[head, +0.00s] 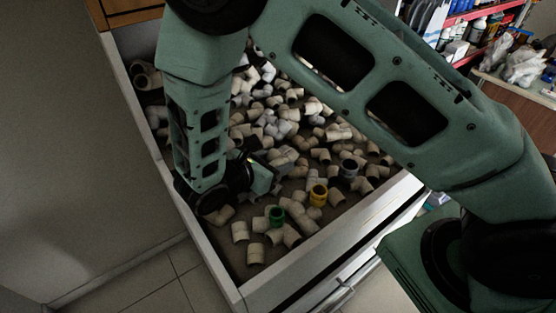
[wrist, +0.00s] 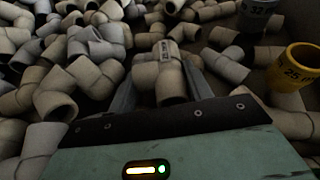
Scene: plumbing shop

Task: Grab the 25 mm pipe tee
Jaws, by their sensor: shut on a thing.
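My gripper is low among the pipe fittings in the drawer. In the wrist view its two grey fingers (wrist: 160,88) stand on either side of a beige pipe fitting (wrist: 166,74) and are shut on it. This fitting has a raised collar with small marks on top and an open end toward the camera. It looks like a tee, but its lower part is hidden and its size cannot be read. A yellow ring marked 25 (wrist: 296,68) is to the right of my gripper, on or beside a beige fitting. It also shows in the head view (head: 318,196).
Many beige and grey fittings lie crowded around my gripper. A green ring (head: 277,215) and a dark grey ring marked 32 (wrist: 256,14) are among them. The drawer's pale front wall (head: 330,245) rises at the near side. Shelves with bottles (head: 480,28) stand at the upper right.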

